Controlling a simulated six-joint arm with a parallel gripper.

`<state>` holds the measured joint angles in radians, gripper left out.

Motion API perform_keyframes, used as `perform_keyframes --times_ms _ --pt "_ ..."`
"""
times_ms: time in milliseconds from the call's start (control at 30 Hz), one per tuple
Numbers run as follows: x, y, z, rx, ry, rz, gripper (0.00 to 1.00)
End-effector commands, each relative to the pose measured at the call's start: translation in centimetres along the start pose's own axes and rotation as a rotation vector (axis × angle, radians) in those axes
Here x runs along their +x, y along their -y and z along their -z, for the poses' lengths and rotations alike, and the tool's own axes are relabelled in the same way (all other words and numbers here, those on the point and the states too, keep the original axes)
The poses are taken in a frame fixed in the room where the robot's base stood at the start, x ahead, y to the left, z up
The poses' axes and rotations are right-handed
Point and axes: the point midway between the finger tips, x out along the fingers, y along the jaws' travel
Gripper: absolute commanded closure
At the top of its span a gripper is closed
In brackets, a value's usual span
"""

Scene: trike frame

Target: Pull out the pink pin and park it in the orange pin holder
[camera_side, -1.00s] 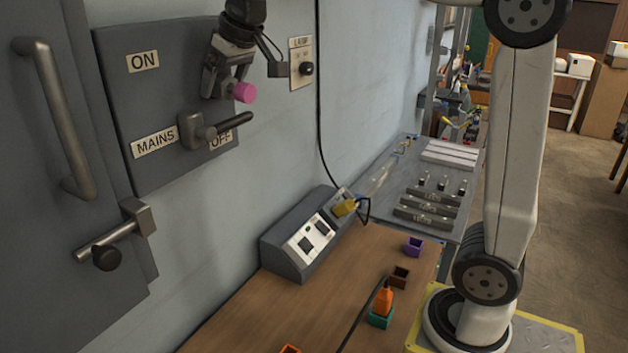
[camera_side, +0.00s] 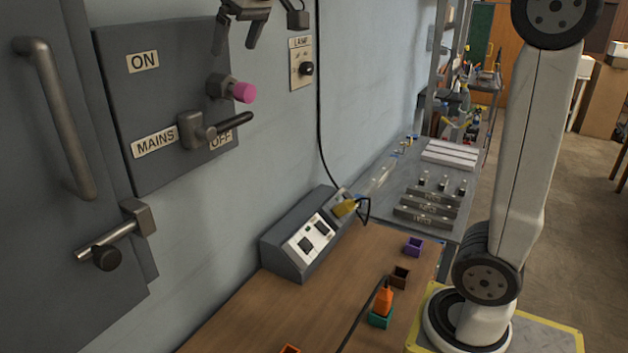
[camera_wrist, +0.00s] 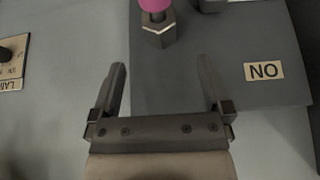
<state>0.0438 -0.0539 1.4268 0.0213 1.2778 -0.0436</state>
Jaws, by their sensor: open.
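The pink pin (camera_side: 243,92) sits with its round head out of a grey hex-shaped socket (camera_side: 218,86) on the switch panel, above the MAINS handle. In the wrist view the pink head (camera_wrist: 155,5) is cut by the top edge, with the hex socket (camera_wrist: 158,36) under it. My gripper (camera_side: 238,46) is open and empty, above the pin and apart from it. Its spread fingers (camera_wrist: 162,72) frame bare panel and wall in the wrist view. An orange rim (camera_side: 290,349), likely the orange pin holder, shows at the bottom edge of the side view, mostly cut off.
The MAINS handle (camera_side: 222,127) juts out just below the pin. A lamp switch (camera_side: 305,68) is on the wall to the right. On the bench stand a grey socket box (camera_side: 290,245), purple (camera_side: 414,246) and brown (camera_side: 400,275) holders, and an orange plug (camera_side: 384,300) in a teal holder.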

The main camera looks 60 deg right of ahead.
Motion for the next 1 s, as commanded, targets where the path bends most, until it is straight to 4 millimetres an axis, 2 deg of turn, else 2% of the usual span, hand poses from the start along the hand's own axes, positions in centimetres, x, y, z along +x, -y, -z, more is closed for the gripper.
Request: perform_keyframes --times_ms 167,200,233,367,667,1000 --pt "0.0 0.0 0.0 0.0 0.0 0.0 0.0" --pt "0.0 0.0 0.0 0.0 0.0 0.0 0.1" --pt "-0.1 0.0 0.0 0.0 -0.001 0.0 0.15" --pt "-0.8 0.0 0.0 0.0 0.0 0.0 0.15" --pt "-0.7 0.0 0.0 0.0 0.001 0.0 0.15" --pt "0.6 0.0 0.0 0.0 0.003 0.0 0.15"
